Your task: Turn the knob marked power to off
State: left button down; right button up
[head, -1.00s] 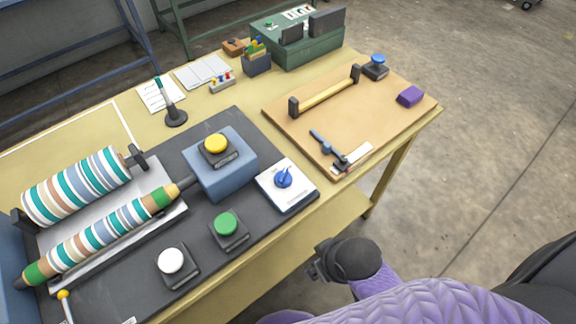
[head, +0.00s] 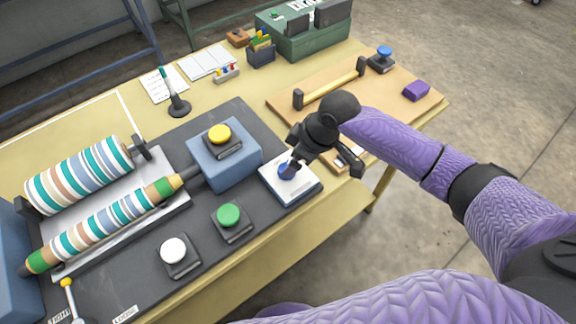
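My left gripper is not in view.
The panel holds green (head: 228,214), white (head: 173,250) and yellow (head: 219,134) buttons near the knob. Striped rollers (head: 80,175) lie at the left. A wooden board (head: 290,100) with a bar handle and a purple block (head: 416,90) lies beyond my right arm.

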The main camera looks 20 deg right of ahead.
jog(key=b+x, duration=0.1)
jog(key=x, duration=0.4)
grip_shut()
